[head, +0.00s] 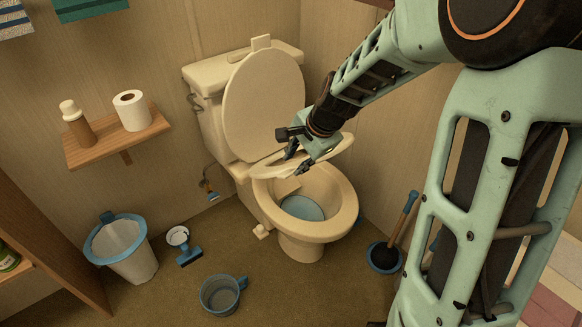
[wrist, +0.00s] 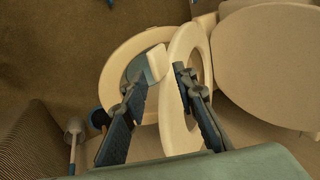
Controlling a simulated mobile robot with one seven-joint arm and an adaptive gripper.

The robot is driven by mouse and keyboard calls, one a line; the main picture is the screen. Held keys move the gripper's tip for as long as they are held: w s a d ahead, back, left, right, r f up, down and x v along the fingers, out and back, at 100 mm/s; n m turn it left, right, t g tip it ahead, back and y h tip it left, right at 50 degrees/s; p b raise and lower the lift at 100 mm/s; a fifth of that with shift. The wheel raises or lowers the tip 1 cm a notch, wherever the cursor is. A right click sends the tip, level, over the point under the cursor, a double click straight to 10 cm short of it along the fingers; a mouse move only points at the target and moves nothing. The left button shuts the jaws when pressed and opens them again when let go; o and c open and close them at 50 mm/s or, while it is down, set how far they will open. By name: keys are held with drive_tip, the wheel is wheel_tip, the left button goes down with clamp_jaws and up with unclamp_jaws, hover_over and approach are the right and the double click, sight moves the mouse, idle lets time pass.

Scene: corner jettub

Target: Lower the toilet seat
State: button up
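The cream toilet (head: 305,232) stands against the back wall with its lid (head: 262,100) upright against the tank. The toilet seat (head: 268,171) is part-way raised, tilted above the open bowl. In the wrist view the seat (wrist: 172,115) is a narrow ring seen at a slant, between the bowl rim (wrist: 113,62) and the lid (wrist: 270,60). My gripper (head: 297,162) is at the seat, its fingers pointing down. In the wrist view my gripper (wrist: 158,72) has its fingers apart, with one side of the seat showing between them. I cannot tell whether they touch it.
A plunger (head: 385,255) stands right of the toilet. A bin (head: 122,248), a blue-handled brush (head: 188,254) and a blue-grey jug (head: 222,294) are on the floor at left. A wall shelf (head: 115,140) holds a paper roll and a bottle. Floor before the bowl is clear.

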drive_tip(key=shift+v, duration=2.5)
